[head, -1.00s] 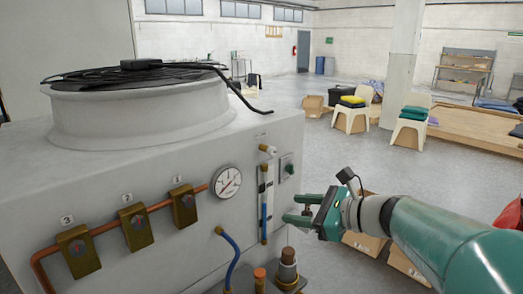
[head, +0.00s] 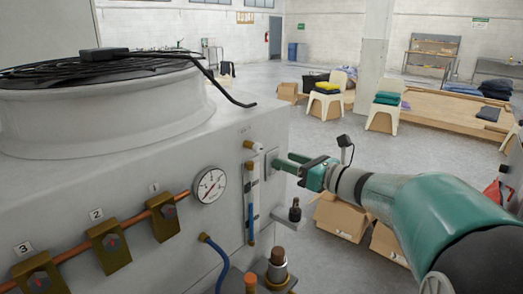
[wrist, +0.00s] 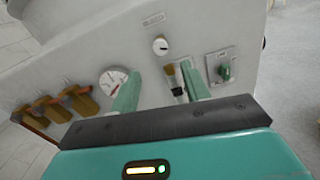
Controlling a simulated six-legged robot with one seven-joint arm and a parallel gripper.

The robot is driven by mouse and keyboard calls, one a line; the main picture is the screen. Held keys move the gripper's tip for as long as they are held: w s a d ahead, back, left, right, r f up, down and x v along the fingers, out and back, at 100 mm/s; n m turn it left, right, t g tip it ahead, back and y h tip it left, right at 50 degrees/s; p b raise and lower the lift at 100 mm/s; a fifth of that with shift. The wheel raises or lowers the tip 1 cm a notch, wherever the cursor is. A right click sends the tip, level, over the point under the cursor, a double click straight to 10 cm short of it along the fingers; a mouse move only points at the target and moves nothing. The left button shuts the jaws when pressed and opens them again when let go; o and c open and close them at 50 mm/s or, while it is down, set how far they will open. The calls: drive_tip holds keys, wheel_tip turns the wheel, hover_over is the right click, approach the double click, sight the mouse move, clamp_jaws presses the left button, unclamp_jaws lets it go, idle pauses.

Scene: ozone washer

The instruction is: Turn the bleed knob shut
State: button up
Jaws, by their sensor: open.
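A small white round knob (head: 255,147) with a dark mark (wrist: 160,45) sticks out of the grey panel at the top of the blue gauge tube, below a small label too blurred to read. A green knob (wrist: 225,72) on a square plate is to its right; my gripper mostly hides it in the head view. I cannot tell from labels which is the bleed knob. My gripper (head: 283,163) is open and empty, its teal fingers pointing at the panel. In the wrist view the white knob appears just beyond and between the fingertips (wrist: 159,68), apparently untouched.
A pressure gauge (head: 209,186) and several brass valves (head: 109,240) on a copper pipe are left on the panel. The tube (head: 251,210), a blue hose (head: 216,262) and brass fittings (head: 277,268) stand below. Cardboard boxes (head: 341,216) lie on the floor behind my arm.

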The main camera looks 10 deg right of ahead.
sight(260, 150)
drive_tip(key=x, duration=0.8)
drive_tip(key=shift+w+a, duration=0.15)
drive_tip(key=shift+a, duration=0.05)
drive_tip(key=shift+w+a, duration=0.1)
drive_tip(key=shift+w, duration=0.25)
drive_tip(key=c, duration=1)
